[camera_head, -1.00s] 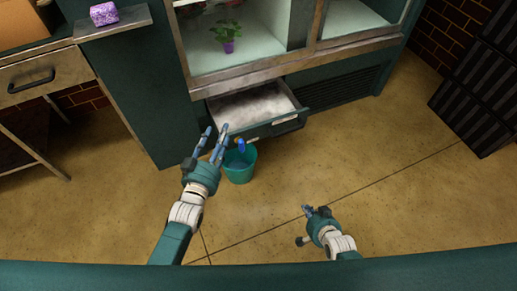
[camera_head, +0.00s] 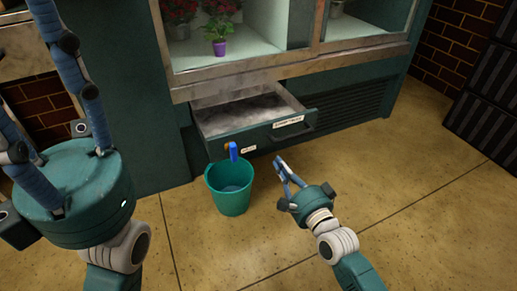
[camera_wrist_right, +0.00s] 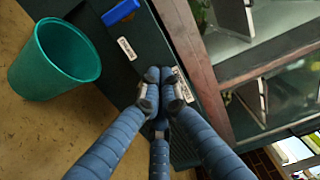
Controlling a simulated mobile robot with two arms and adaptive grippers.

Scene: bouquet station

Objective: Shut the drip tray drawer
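The drip tray drawer (camera_head: 240,140) sticks out open from the cabinet base, its pale grey inside showing. Its dark front carries a white label (camera_head: 288,121) and a handle (camera_head: 308,121) near the right end. My right gripper (camera_head: 282,166) is below and in front of the drawer front. In the right wrist view its fingertips (camera_wrist_right: 160,90) are together with nothing visible between them, over the drawer front (camera_wrist_right: 133,72); contact cannot be told. My left gripper (camera_head: 45,90) is at the left, large and close to the camera, its fingers spread and empty.
A teal bucket (camera_head: 230,192) stands on the floor below the drawer, under a blue tap lever (camera_head: 234,151). The glass-fronted cabinet above holds a purple-potted plant (camera_head: 218,38). Dark crates (camera_head: 485,105) stand at the right. Floor at the right is clear.

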